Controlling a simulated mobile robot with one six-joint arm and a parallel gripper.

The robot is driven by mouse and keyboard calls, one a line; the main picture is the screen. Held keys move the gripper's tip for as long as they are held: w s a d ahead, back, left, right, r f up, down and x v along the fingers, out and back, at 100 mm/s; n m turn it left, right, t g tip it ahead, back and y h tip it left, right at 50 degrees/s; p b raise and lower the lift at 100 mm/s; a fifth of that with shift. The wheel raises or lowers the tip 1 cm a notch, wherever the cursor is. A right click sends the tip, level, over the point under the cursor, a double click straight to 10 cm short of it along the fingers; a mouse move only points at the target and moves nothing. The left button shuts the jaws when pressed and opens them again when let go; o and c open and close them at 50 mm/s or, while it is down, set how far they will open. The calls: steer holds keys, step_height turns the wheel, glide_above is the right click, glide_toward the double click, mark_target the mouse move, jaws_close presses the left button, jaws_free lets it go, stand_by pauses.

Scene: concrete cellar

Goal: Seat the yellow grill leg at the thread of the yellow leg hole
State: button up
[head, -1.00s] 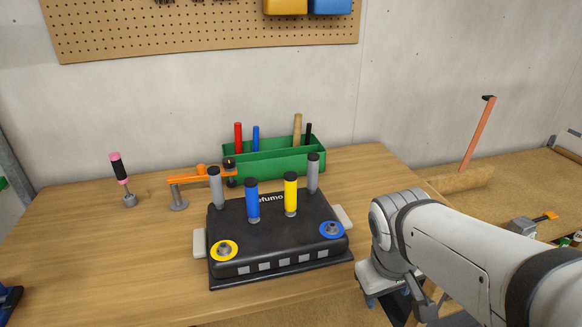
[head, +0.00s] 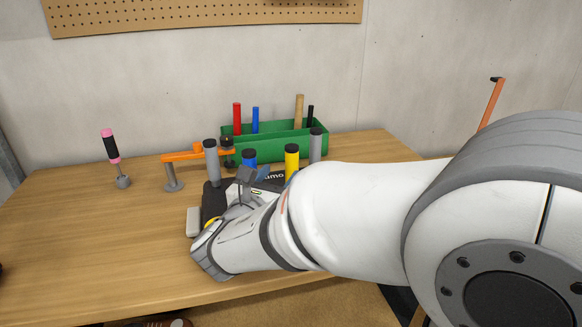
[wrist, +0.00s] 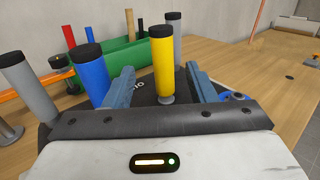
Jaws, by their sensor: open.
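The yellow grill leg (head: 292,163) stands upright on the dark upturned grill body (head: 213,197), its lower part hidden by my arm. In the wrist view the yellow leg (wrist: 162,62) appears between my open fingers, with space on both sides. My gripper (head: 254,175) is open and empty, low over the grill; its fingers also show in the wrist view (wrist: 160,72). A sliver of the yellow-ringed leg hole (head: 211,223) shows at the grill's front left, mostly covered by my wrist.
A blue leg (wrist: 89,74) stands left of the yellow one. Grey legs (head: 211,162) (head: 315,146) stand at the grill's back corners. The blue-ringed hole (wrist: 233,97) is on the right. An orange clamp (head: 185,156), a screwdriver (head: 111,147) and a green toolbox (head: 280,143) stand around.

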mark_target(289, 163)
steer(key=x, duration=0.7)
steer(key=shift+d, duration=0.2)
steer(key=c, duration=1.1)
